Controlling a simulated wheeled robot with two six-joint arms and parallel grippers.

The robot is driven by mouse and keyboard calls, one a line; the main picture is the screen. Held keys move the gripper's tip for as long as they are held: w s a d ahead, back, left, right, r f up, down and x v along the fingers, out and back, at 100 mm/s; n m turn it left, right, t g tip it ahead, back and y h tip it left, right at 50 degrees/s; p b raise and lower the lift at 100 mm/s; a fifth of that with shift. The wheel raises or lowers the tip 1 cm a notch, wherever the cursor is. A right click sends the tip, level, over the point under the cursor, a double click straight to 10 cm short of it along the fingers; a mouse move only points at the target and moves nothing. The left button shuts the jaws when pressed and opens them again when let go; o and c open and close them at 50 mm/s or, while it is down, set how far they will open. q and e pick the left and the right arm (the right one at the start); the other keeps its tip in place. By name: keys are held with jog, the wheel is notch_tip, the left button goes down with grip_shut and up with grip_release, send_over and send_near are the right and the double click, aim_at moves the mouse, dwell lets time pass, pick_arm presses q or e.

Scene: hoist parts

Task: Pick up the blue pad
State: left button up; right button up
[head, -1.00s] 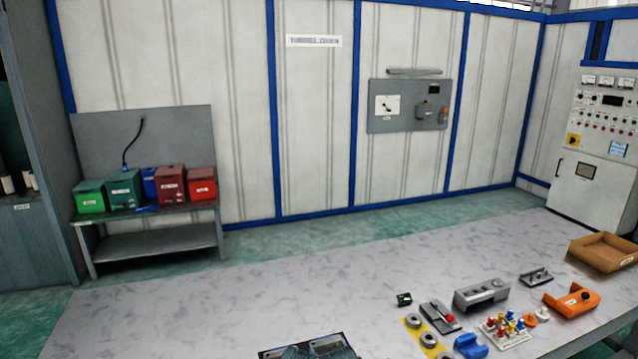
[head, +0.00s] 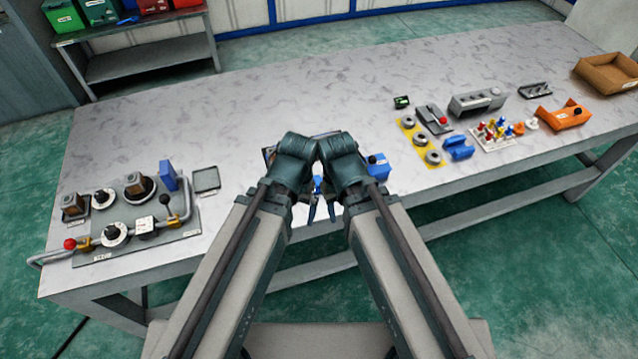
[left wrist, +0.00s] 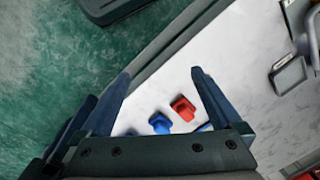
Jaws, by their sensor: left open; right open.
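In the left wrist view a small blue piece (left wrist: 160,123) lies on the pale table beside a red piece (left wrist: 183,108). Which blue thing is the pad, I cannot tell for sure. My left gripper (left wrist: 163,88) is open and empty, its fingers on either side of these pieces in the picture, apart from them. In the head view the arms hide that table area. My right gripper (head: 332,208) is only partly seen between the arms and is open. Other blue things are a block pair (head: 458,148) at the right and an upright block (head: 168,176) at the left.
A blue box (head: 379,167) stands just right of my arms. A grey board (head: 185,228) with knobs and a bent handle is at the left. A yellow mat (head: 408,124) with rings, an orange part (head: 563,116) and a cardboard tray (head: 606,87) are at the right. The table's back middle is clear.

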pick_arm(q)
jog(key=shift+w+a, duration=0.15)
jog(key=shift+a, duration=0.05)
pick_arm(e)
jog(key=o, duration=0.4)
jog(key=shift+c, duration=0.2)
pick_arm(q)
jog(key=w+a+r+n+h+p, duration=0.1)
jog(key=w+a+n, duration=0.2)
jog(key=w+a, duration=0.3)
pick_arm(e)
jog(key=o, duration=0.4)
jog(key=shift+r, duration=0.6)
pick_arm(q)
jog(key=n+t+h, duration=0.2)
jog(key=n+h, duration=0.3)
jog(key=n, duration=1.7)
send_near(316, 180)
jog(key=b+x, duration=0.5)
jog(key=b, duration=0.2)
jog(key=shift+f, duration=0.1)
jog(key=shift+d+f+y, duration=0.1)
jog(key=shift+d+y, duration=0.1)
jog(key=shift+y, duration=0.1)
pick_arm(e)
jog(key=shift+o, duration=0.2)
notch_tip(316, 180, down, 8)
jog(key=shift+r, duration=0.2)
